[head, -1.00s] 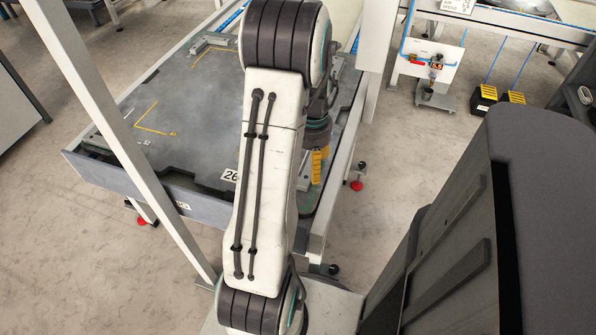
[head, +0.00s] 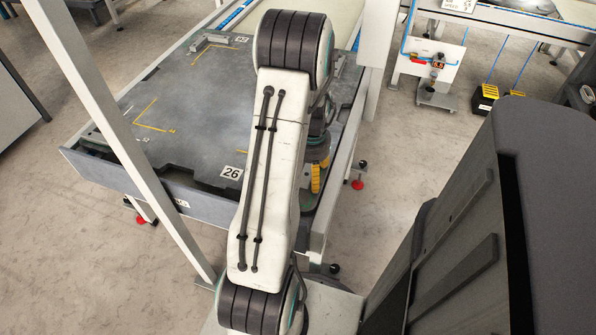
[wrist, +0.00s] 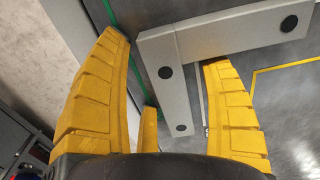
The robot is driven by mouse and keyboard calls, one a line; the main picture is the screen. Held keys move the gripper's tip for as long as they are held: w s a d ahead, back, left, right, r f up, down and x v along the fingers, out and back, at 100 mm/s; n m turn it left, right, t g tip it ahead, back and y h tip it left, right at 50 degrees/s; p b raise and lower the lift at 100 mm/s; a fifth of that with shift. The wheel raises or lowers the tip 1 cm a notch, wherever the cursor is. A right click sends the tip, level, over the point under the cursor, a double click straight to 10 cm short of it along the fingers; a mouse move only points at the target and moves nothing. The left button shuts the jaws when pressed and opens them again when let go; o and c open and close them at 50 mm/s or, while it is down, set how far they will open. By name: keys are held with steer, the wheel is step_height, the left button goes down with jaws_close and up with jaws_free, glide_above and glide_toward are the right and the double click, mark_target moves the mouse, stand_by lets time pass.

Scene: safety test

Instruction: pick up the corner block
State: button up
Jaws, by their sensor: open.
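A grey L-shaped corner block (wrist: 176,85) with dark round holes lies on the flat dark plate in the wrist view. One leg points down the picture and the other runs to the right. My gripper (wrist: 165,50) is open, with its yellow fingers on either side of the downward leg. Gaps show between the fingers and that leg. In the head view my gripper (head: 319,176) is at the right edge of the dark plate, partly behind my arm. The block beside it cannot be made out there. A similar grey corner piece (head: 213,42) lies at the plate's far left.
The dark plate (head: 200,100) has yellow corner marks and a "26" label (head: 232,172). A white post (head: 110,130) rises at the left. A frame rail (head: 343,150) runs along the plate's right side. Open floor (head: 400,160) lies to the right.

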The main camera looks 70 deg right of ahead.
steer(key=shift+c, duration=0.2)
steer(key=c, duration=1.2)
steer(key=shift+c, duration=0.7)
steer(key=shift+r, duration=0.2)
